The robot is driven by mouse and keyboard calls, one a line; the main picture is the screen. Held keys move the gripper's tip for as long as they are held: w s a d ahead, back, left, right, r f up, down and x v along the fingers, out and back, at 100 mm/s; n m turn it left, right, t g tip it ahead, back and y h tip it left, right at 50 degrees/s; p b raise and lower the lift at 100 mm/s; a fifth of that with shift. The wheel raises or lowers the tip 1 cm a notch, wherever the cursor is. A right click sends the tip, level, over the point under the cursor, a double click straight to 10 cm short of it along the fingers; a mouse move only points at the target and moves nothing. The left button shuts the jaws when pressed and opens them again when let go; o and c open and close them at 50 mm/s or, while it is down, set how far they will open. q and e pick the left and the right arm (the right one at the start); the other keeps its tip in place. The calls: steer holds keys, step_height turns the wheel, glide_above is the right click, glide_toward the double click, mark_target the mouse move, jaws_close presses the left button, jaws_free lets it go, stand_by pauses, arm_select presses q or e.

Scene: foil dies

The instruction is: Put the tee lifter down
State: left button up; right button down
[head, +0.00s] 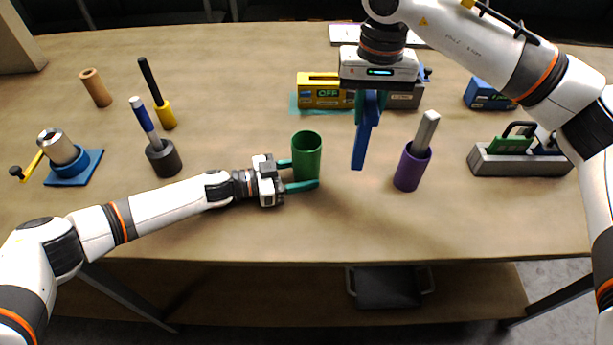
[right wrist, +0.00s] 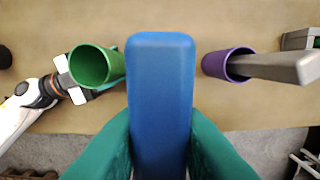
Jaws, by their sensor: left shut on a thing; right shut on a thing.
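My right gripper (head: 369,103) is shut on a blue bar (head: 361,150), seemingly the tee lifter, which hangs down above the table between the green cup and the purple cup. In the right wrist view the bar (right wrist: 160,90) fills the middle between the green fingers. Whether it has a cross-piece is hidden. My left gripper (head: 301,174) is shut on the green cup (head: 307,148), which stands upright on the table and looks empty; the cup also shows in the right wrist view (right wrist: 90,66).
The purple cup (head: 410,170) holds a grey bar. A yellow device reading OFF (head: 318,96) stands behind, on a teal mat. A grey block with a green handle (head: 519,162) is at right. Dark (head: 164,160) and yellow (head: 166,116) holders stand at left. The front middle table is clear.

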step_height(320, 180, up, 10)
glide_above(306, 131)
steer(key=s, duration=0.3)
arm_select(q)
steer(key=shift+s, duration=0.1)
arm_select(e)
step_height(306, 131, down, 18)
steer(key=shift+r, duration=0.15)
steer(key=c, duration=1.6)
jaws_free()
steer(key=shift+f, duration=0.2)
steer(key=shift+o, duration=0.4)
steer(key=shift+r, duration=0.1)
